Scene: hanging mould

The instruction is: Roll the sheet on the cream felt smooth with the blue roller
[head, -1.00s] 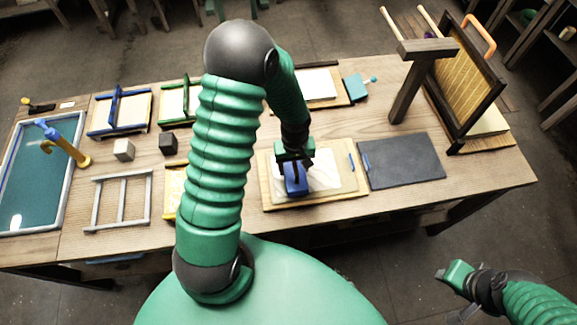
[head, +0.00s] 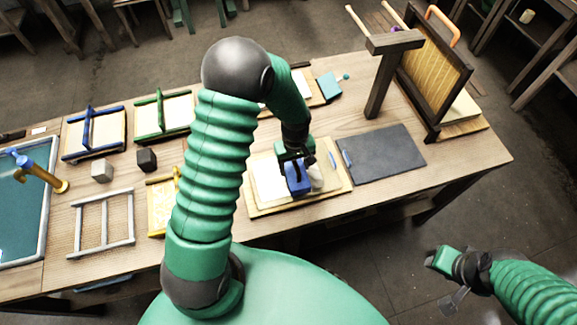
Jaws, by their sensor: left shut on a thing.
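My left gripper (head: 291,160) is shut on the blue roller (head: 297,180) and holds it over the sheet. The pale sheet (head: 268,182) lies on the cream felt (head: 291,198), on a tan board near the table's front edge. The roller is right of the felt's middle; I cannot tell whether it touches the sheet. The gripper and roller hide part of the sheet, and its smoothness there is unclear. My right gripper (head: 440,262) is off the table at the lower right, seen from behind; its fingers are unclear.
A dark grey mat (head: 382,153) lies right of the felt. A dark post with a crosspiece (head: 383,85) and a hinged frame (head: 436,78) stand beyond it. A grey ladder-like frame (head: 104,223), small blocks (head: 102,172) and a framed teal vat (head: 18,215) are at left.

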